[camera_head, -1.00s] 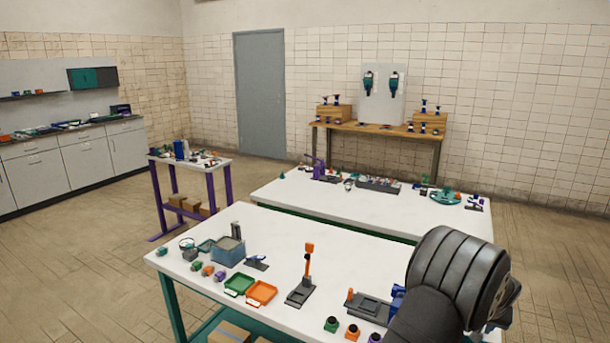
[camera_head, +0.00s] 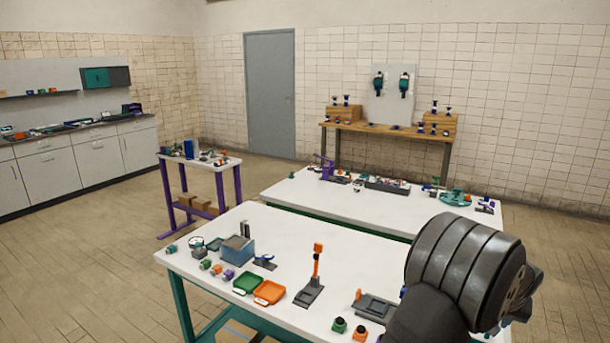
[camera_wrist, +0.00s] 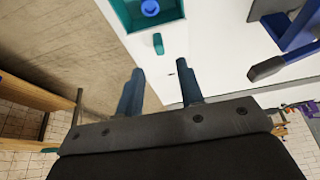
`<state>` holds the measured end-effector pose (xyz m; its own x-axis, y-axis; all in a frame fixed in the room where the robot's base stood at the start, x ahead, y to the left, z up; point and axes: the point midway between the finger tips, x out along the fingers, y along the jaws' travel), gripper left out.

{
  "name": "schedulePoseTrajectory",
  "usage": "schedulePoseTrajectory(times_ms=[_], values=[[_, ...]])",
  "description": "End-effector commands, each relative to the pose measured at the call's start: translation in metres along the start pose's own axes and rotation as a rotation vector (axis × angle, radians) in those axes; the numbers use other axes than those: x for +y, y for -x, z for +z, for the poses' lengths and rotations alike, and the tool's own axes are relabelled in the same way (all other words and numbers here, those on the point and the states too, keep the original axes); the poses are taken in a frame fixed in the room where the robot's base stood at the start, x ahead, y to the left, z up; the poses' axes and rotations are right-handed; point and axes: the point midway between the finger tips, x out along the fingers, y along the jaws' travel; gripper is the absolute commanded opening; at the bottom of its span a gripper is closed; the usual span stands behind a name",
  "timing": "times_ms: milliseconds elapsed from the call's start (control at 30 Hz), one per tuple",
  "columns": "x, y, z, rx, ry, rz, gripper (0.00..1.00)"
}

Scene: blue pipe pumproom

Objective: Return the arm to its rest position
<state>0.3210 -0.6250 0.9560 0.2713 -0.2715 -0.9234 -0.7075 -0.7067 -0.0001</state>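My gripper (camera_wrist: 161,85) shows in the wrist view with its two dark blue fingers apart and nothing between them. A white tabletop and a strip of floor lie beyond the fingers. In the head view my dark grey arm fills the lower right, over the right end of the near white table (camera_head: 205,262).
An orange-and-grey press (camera_head: 317,265), a green tray (camera_head: 247,285), an orange tray (camera_head: 269,293) and a blue bin (camera_head: 237,249) stand on the near table. In the wrist view a teal tray (camera_wrist: 172,45) and a small green piece (camera_wrist: 158,43) lie beyond the fingers.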

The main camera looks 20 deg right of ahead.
Motion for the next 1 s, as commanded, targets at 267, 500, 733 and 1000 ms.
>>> schedulePoseTrajectory(times_ms=[267,500,733,1000], values=[[0.0,0.057,-0.001,0.004,0.001,0.002,0.35],[0.0,0.105,-0.001,0.003,0.001,0.002,0.35],[-0.001,0.071,0.001,-0.004,0.001,-0.002,0.35],[-0.001,0.017,0.001,-0.004,0.0,-0.002,0.35]])
